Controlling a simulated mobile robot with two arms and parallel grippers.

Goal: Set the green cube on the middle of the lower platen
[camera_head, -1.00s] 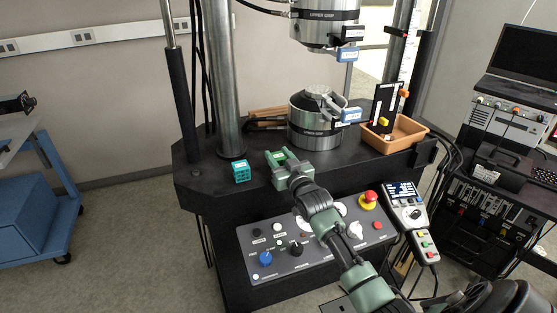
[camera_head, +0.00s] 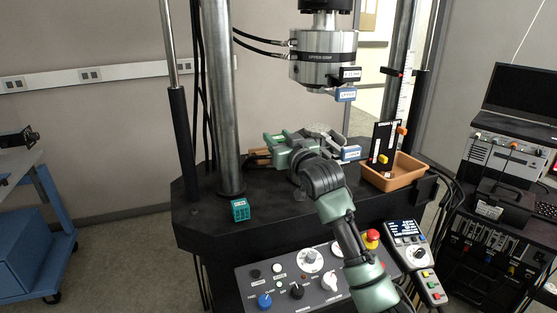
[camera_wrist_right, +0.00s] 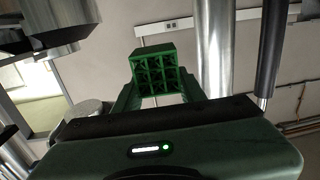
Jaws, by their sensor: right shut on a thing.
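The green cube (camera_wrist_right: 160,70), an open lattice block, sits between the fingers of my right gripper in the right wrist view. My right gripper (camera_head: 277,145) is shut on it, raised above the machine's black deck at the front left of the lower grip. In the head view the cube is hard to tell from the green fingers. The lower platen is mostly hidden behind my gripper and wrist; its blue-tagged handle (camera_head: 350,153) shows at right. I cannot tell whether the cube is over the platen. My left gripper is out of view.
A teal lattice cube (camera_head: 240,210) stands on the deck's front left. The upper grip (camera_head: 324,58) hangs above. A thick steel column (camera_head: 222,100) rises at left. An orange tray (camera_head: 400,175) with a black board (camera_head: 382,146) stands at right. A control panel (camera_head: 300,278) is in front.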

